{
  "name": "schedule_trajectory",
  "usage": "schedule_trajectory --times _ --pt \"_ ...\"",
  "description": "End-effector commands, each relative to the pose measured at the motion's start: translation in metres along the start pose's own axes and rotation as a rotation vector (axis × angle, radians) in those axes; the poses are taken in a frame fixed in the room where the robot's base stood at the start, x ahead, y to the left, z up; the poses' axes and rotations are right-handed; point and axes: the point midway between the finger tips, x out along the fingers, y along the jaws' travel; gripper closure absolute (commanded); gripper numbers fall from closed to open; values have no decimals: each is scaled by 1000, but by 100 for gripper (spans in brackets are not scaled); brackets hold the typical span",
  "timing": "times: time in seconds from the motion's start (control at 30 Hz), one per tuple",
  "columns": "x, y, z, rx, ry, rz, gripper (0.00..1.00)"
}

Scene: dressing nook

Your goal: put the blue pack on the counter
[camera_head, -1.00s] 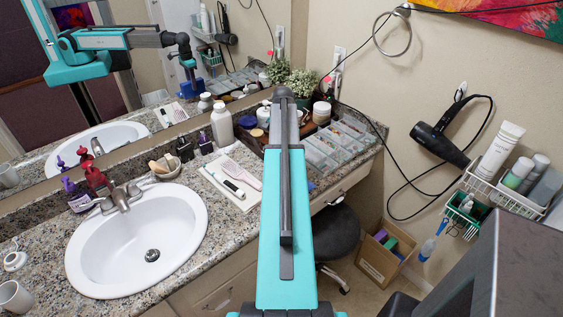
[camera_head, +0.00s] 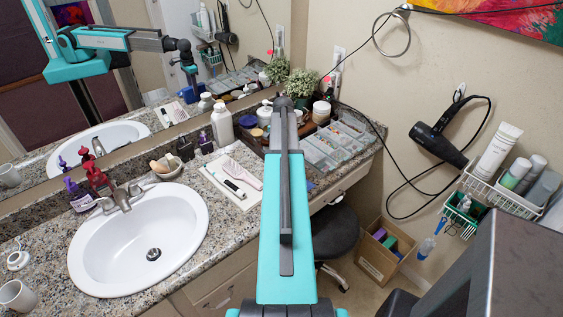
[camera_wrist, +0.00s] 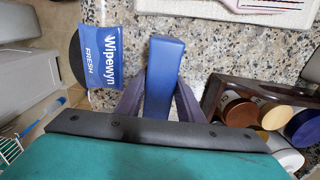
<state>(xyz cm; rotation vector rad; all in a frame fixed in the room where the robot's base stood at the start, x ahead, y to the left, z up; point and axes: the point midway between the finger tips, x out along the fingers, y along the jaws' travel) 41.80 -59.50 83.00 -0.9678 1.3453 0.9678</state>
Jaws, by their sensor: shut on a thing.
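My gripper (camera_wrist: 159,100) is shut on a plain blue pack (camera_wrist: 164,75), which stands out between the two fingers in the wrist view. The speckled granite counter (camera_wrist: 215,40) lies beneath it; I cannot tell whether the pack touches it. Left of the held pack is a blue printed packet (camera_wrist: 112,45) lettered "Wipewyn FRESH", by the counter's front edge. In the head view my arm hides most of the gripper and pack. The counter (camera_head: 225,230) runs along the mirror there.
A wooden tray of jars (camera_wrist: 225,95) is close on the right in the wrist view. A white towel (camera_head: 235,190) with small items lies left of my arm, beyond the sink (camera_head: 135,235). Clear organizers (camera_head: 335,145) fill the far right counter. A stool (camera_head: 335,235) stands below.

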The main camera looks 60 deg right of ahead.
Motion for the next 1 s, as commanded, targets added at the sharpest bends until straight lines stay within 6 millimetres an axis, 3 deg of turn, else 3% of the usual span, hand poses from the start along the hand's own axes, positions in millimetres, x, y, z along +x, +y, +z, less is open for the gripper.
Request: schedule_trajectory --times 0.3,0.33,0.43,1.0 --pt "3 0 0 0 0 0 97" --pt "3 0 0 0 0 0 64" --pt "3 0 0 0 0 0 47" --pt "-6 0 0 -1 0 -1 47"
